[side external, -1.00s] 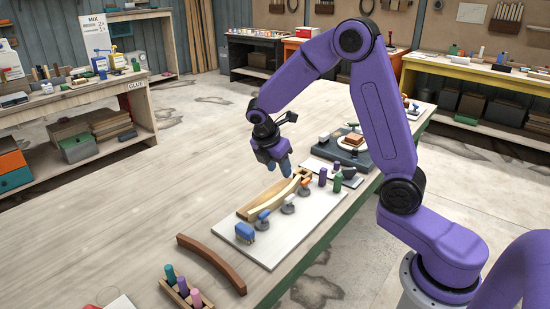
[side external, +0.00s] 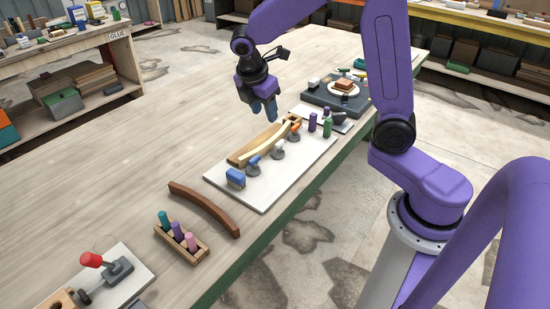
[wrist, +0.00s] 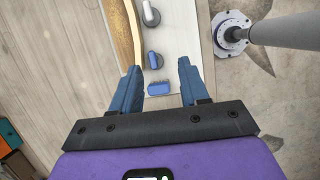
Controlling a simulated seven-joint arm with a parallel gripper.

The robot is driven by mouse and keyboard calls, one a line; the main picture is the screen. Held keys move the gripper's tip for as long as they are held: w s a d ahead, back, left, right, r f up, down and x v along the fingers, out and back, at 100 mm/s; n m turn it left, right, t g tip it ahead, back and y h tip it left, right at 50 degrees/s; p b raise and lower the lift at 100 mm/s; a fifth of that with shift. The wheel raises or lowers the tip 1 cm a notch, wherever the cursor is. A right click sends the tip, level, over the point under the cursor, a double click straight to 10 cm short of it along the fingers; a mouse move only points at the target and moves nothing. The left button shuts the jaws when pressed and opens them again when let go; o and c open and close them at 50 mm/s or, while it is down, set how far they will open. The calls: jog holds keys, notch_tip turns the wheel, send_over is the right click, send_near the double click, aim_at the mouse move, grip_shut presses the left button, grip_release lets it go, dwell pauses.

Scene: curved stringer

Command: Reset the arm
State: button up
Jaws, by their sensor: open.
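My gripper (side external: 262,108) hangs above the far end of the white board (side external: 262,197) in the side external view, fingers pointing down, clear of everything below. In the wrist view its blue fingers (wrist: 155,85) are apart with nothing held between them. On the board lies a curved pale wooden stringer (side external: 272,141) beside a wooden form (side external: 245,155), with several small clamps along it, including a blue-topped one (side external: 253,164) and an orange-topped one (side external: 295,128).
A brown curved strip (side external: 205,207) and a wooden holder (side external: 196,251) with coloured pegs lie nearer the camera. A red-knobbed tool (side external: 92,260) stands front left. Behind the board is a dark tray (side external: 322,98) with a plate. The table's left side is clear.

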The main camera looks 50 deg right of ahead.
jog(key=s+a+m+y, duration=0.2)
jog(key=s+a, duration=0.1)
jog(key=s, duration=1)
jog(key=s+a+m+y, duration=0.2)
jog(key=s+a, duration=0.1)
jog(key=s, duration=1.1)
jog(key=shift+a+r+m, duration=0.25)
jog(key=shift+r+m, duration=0.1)
jog(key=shift+m, duration=0.05)
